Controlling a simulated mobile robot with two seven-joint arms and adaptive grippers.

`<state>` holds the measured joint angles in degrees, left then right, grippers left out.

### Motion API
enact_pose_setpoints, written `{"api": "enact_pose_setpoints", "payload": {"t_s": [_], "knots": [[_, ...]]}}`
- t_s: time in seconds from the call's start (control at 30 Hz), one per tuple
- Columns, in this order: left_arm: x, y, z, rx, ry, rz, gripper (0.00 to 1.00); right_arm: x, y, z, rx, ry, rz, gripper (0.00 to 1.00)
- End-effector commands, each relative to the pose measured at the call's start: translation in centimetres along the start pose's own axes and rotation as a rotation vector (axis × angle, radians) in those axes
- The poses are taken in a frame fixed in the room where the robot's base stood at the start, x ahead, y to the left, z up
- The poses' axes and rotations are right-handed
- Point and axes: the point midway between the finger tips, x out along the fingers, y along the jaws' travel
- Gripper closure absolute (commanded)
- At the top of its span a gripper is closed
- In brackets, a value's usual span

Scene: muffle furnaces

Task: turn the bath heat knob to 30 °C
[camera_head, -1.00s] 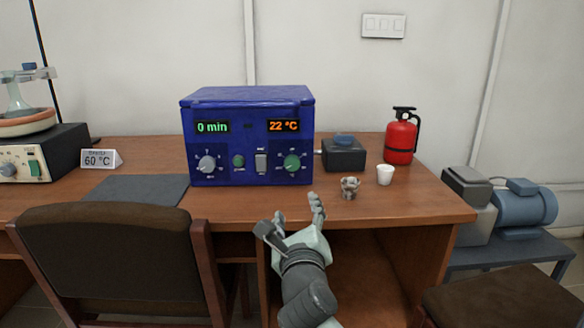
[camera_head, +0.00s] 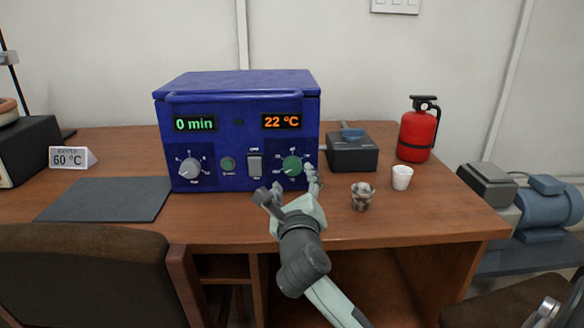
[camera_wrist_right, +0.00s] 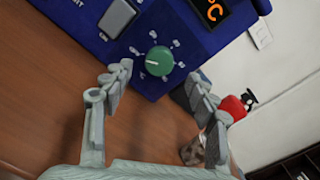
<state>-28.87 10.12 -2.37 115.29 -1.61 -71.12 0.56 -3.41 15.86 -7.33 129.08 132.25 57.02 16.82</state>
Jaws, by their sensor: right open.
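The blue bath unit (camera_head: 240,140) stands on the wooden desk. Its right display (camera_head: 281,122) reads 22 °C in orange, and its left display (camera_head: 194,124) reads 0 min in green. The green heat knob (camera_head: 292,165) sits below the orange display; its dial marks are too small to read. My right gripper (camera_head: 294,185) is open and empty just in front of and below this knob. In the right wrist view, the green knob (camera_wrist_right: 159,61) lies beyond the fingertips and between their lines, apparently untouched. My left gripper is not in view.
A grey knob (camera_head: 190,168), a green button (camera_head: 228,164) and a rocker switch (camera_head: 254,165) share the panel. A glass cup (camera_head: 362,196), white cup (camera_head: 402,177), dark box (camera_head: 352,152) and red extinguisher (camera_head: 418,130) stand right. A chair (camera_head: 85,275) is front left.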

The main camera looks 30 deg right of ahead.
Motion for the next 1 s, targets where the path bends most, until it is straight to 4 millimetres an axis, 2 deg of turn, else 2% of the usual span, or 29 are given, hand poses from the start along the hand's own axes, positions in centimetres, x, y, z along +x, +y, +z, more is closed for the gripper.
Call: {"api": "enact_pose_setpoints", "payload": {"t_s": [0.1,0.3,0.67,1.0], "knots": [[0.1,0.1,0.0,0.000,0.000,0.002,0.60,2.1,-0.1,0.1,-0.002,-0.001,-0.002,0.42],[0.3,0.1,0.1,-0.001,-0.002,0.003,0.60,4.6,0.0,0.1,-0.001,-0.001,-0.001,0.42],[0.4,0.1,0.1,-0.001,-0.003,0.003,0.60,5.4,0.0,0.0,-0.001,0.000,0.000,0.42],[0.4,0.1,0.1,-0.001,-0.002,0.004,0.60,5.3,0.0,0.0,-0.001,0.000,0.000,0.82]]}}
